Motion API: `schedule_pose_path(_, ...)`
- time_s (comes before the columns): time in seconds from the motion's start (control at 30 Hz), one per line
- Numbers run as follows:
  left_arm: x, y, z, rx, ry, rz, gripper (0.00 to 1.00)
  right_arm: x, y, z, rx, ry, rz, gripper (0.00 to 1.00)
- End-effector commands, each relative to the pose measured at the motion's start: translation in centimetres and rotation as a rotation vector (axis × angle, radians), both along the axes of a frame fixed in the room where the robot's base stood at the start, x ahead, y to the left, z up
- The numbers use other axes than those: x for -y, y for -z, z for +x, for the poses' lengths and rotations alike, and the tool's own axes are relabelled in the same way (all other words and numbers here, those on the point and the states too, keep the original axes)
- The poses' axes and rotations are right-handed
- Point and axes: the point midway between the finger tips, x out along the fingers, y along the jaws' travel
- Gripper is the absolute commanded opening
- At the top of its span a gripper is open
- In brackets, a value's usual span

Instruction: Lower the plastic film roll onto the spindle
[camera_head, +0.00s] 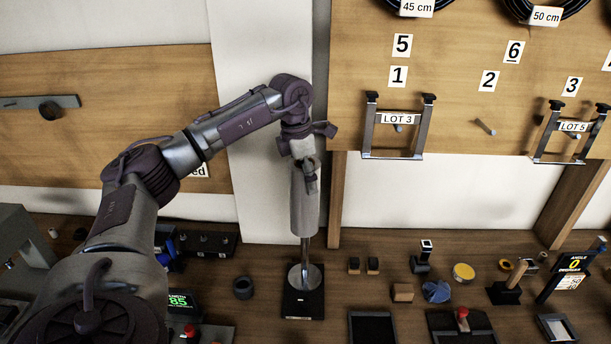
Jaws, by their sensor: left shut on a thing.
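The plastic film roll (305,212) is a pale grey upright cylinder near the middle of the head view. My left gripper (309,178) points down and is shut on its upper part. The spindle (305,277) stands below on a dark base, with a round metal disc and a thin upright rod. The rod meets the roll's lower end, and a short length of it shows between roll and disc. The roll is apart from the disc. I cannot tell how far the rod reaches inside. My right gripper is not in view.
A wooden post (336,200) rises just right of the roll. A dark ring (243,287) lies left of the spindle base. Small wooden blocks (373,265), a yellow-topped tin (464,272) and other tools lie to the right. Metal brackets (393,140) hang on the board behind.

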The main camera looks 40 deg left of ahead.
Motion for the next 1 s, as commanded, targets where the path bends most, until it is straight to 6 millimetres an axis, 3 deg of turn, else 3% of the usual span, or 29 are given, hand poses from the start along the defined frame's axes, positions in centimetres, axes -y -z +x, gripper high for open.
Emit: schedule_pose_path(1.0, 0.0, 6.9, 0.0, 0.003, 0.000, -0.001, 0.03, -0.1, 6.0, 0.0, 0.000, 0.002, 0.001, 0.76)
